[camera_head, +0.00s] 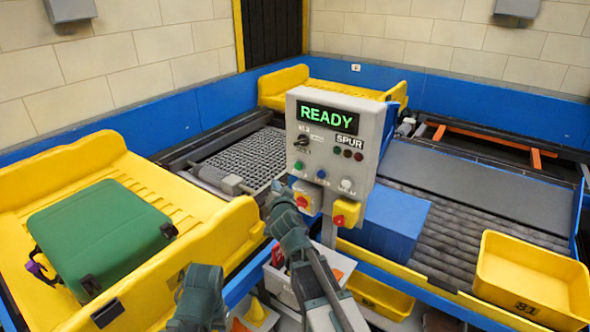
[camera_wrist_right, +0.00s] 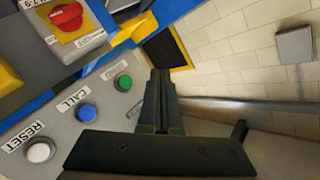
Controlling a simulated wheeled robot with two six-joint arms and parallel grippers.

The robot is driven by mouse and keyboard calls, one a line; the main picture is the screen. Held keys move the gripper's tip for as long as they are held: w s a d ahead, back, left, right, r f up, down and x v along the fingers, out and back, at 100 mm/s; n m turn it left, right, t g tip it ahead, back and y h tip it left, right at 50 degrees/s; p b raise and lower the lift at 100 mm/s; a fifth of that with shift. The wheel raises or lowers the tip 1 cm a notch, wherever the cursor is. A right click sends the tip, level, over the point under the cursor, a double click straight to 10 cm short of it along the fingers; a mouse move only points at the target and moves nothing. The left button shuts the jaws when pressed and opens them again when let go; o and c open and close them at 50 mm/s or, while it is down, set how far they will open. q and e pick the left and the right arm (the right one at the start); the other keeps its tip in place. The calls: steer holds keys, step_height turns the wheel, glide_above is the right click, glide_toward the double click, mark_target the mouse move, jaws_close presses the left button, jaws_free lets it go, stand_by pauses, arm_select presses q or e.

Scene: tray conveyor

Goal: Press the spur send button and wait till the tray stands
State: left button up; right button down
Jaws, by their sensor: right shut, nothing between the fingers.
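The grey control box (camera_head: 334,130) stands in the middle of the head view, its display (camera_head: 328,118) reading READY in green. Below are a green button (camera_head: 298,165), a blue button (camera_head: 321,174) and a white button (camera_head: 346,184). My right gripper (camera_head: 278,187) is shut and empty, just left of the box's lower edge. In the right wrist view its fingers (camera_wrist_right: 160,85) are beside the green button (camera_wrist_right: 124,82); contact is not visible. A large yellow tray (camera_head: 75,160) at left holds a green suitcase (camera_head: 100,235). Part of my left arm shows at the bottom; its jaws are unclear.
Red knobs on yellow plates (camera_head: 345,214) sit below the buttons. Another yellow tray (camera_head: 330,86) stands behind the box. At right, a yellow tub (camera_head: 530,275) and a blue box (camera_head: 392,222) are by the rollers (camera_head: 455,230). Blue walls border the conveyor.

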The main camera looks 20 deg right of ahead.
mark_target(298, 166)
steer(key=shift+w+d, duration=0.1)
steer(key=w+d, duration=0.5)
steer(key=d, duration=0.1)
steer(key=shift+d, duration=0.35)
steer(key=shift+w+d, duration=0.1)
steer(key=shift+w, duration=0.1)
stand_by(2.0)
steer(key=shift+w+d, duration=0.15)
steer(key=shift+d, duration=0.1)
steer(key=shift+w+d, duration=0.35)
steer(key=shift+d, duration=0.05)
stand_by(0.9)
steer(key=shift+s+a, duration=0.6)
steer(key=shift+a, duration=0.15)
